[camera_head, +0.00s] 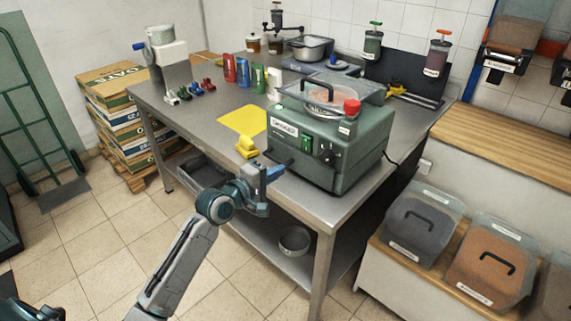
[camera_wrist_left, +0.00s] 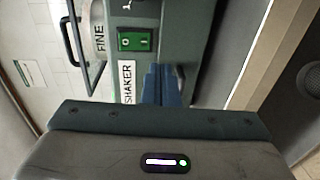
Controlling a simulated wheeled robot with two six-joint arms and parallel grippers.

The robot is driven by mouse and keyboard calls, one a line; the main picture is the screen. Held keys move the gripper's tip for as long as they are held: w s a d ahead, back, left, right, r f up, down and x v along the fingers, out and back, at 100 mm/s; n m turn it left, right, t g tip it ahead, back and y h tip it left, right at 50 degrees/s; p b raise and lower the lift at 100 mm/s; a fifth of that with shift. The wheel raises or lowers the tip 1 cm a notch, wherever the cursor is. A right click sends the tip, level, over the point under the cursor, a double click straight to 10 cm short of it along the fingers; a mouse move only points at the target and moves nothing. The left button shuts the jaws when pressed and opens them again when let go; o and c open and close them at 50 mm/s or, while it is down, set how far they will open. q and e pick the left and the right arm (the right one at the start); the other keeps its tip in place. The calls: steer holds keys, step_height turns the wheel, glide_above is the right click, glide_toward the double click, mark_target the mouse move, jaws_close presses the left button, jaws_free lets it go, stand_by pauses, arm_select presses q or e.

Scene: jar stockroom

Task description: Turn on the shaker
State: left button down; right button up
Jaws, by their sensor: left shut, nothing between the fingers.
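The shaker (camera_head: 362,152) is a green-grey box machine standing on the steel table, with a clear-lidded pan and a red knob on top. Its front carries a SHAKER label (camera_head: 284,129) and a green rocker switch (camera_head: 306,143). The switch (camera_wrist_left: 135,39) also shows in the left wrist view, above the closed fingers; I cannot tell which side is pressed. My left gripper (camera_head: 275,173) is shut and empty, in front of the shaker's lower front and below the switch. Its blue fingers (camera_wrist_left: 162,84) point at the machine's face.
A yellow object (camera_head: 246,147) and a yellow mat (camera_head: 243,120) lie left of the shaker on the steel table (camera_head: 190,119). Red, green and blue containers stand farther back. A lower shelf holds a bowl (camera_head: 294,241). Lidded bins (camera_head: 421,226) stand at the right.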

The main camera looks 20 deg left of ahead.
arm_select(q)
steer(key=v, duration=0.2)
steer(key=f+v, duration=0.1)
steer(key=v, duration=0.1)
steer(key=shift+s+a, duration=0.15)
steer(key=shift+s, duration=0.25)
arm_select(e)
steer(key=shift+w+r, duration=0.25)
steer(key=shift+r, duration=0.05)
arm_select(q)
steer(key=shift+r, duration=0.1)
